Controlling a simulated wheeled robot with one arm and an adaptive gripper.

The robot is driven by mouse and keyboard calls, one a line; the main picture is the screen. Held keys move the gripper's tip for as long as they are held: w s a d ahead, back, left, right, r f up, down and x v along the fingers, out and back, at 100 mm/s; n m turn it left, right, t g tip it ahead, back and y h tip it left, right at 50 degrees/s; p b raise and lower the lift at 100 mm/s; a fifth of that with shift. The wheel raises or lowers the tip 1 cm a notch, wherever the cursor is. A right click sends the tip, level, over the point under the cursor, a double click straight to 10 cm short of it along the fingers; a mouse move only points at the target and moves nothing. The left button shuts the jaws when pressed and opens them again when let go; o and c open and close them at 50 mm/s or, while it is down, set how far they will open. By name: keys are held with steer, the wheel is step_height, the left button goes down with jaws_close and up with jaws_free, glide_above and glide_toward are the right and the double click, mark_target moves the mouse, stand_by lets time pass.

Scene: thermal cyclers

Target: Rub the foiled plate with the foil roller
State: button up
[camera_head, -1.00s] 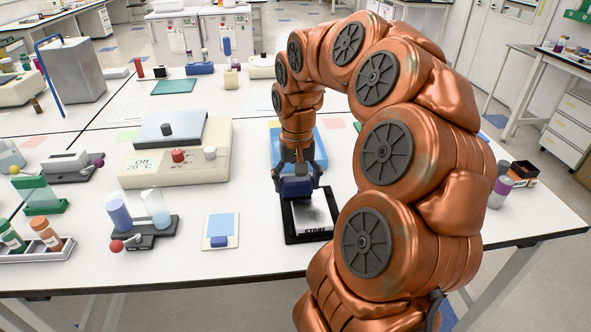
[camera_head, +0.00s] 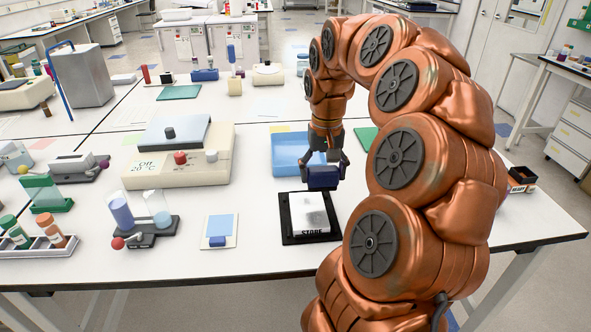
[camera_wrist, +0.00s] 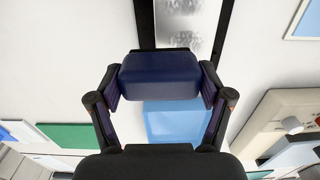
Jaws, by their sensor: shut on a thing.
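My gripper (camera_head: 323,168) is shut on the foil roller (camera_head: 322,179), a dark blue rounded block. The roller also shows between the fingers in the wrist view (camera_wrist: 160,76). The foiled plate (camera_head: 309,215), silvery with grey smudges, lies flat in a black frame (camera_head: 285,222) marked "STORE" near the table's front. The roller is at the plate's far right edge and hides part of that edge. It looks raised above the plate, but I cannot tell the gap. In the wrist view the plate (camera_wrist: 187,22) shows at the top, just past the roller.
A blue tray (camera_head: 287,153) stands behind the plate. A white thermal device (camera_head: 215,165) is to the left. A light pad with a blue square (camera_head: 220,228) lies left of the plate. A small black box (camera_head: 521,178) is at the far right. The table in front of the plate is clear.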

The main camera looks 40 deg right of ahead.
steer(key=shift+r+p, duration=0.65)
steer(key=shift+r, duration=1.8)
steer(key=shift+a, duration=0.1)
